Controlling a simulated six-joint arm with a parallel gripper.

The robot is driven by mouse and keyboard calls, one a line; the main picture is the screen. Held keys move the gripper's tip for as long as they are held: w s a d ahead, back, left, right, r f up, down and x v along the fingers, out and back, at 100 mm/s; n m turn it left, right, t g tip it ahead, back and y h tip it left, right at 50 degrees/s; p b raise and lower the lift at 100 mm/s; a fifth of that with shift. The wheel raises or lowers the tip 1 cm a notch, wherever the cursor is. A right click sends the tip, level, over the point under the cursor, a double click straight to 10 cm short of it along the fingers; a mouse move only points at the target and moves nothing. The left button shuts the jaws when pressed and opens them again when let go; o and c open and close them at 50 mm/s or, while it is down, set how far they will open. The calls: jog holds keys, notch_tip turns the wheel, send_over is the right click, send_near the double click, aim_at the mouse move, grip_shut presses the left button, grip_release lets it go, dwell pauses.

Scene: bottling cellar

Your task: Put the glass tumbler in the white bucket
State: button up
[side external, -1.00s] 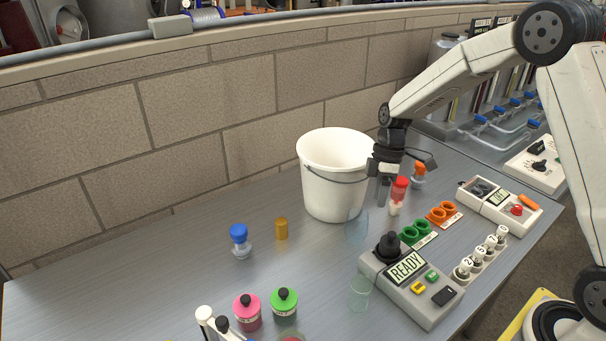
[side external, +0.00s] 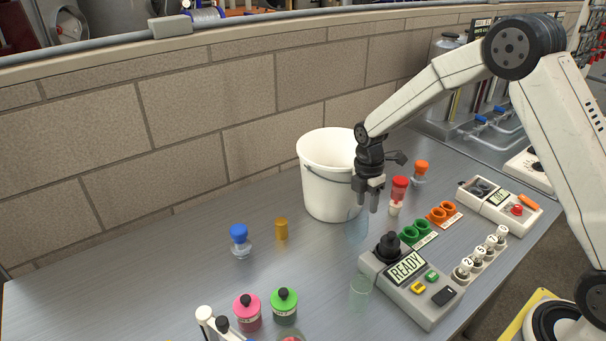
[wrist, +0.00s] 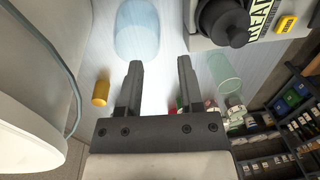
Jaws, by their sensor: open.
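Two see-through glasses stand on the bench, and I cannot tell which one is the tumbler. A pale bluish one (side external: 357,232) is at the bucket's front right; it also shows at the top of the wrist view (wrist: 137,30). A clear greenish one (side external: 360,292) stands beside the READY box, and right of the fingers in the wrist view (wrist: 224,74). The white bucket (side external: 324,185) stands upright near the wall; its side fills the left of the wrist view (wrist: 30,115). My gripper (side external: 367,206) is open and empty, fingers down, above the bluish glass.
The READY control box (side external: 412,285) is right of the glasses. A red-capped bottle (side external: 399,188) stands behind the gripper.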

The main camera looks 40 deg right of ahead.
aim_at(365, 224)
jog(key=shift+s+f, duration=0.1)
jog(key=shift+f, duration=0.95)
jog(key=shift+f, duration=0.1)
jog(key=shift+s+f, duration=0.1)
jog(key=shift+f, duration=2.4)
grip_shut()
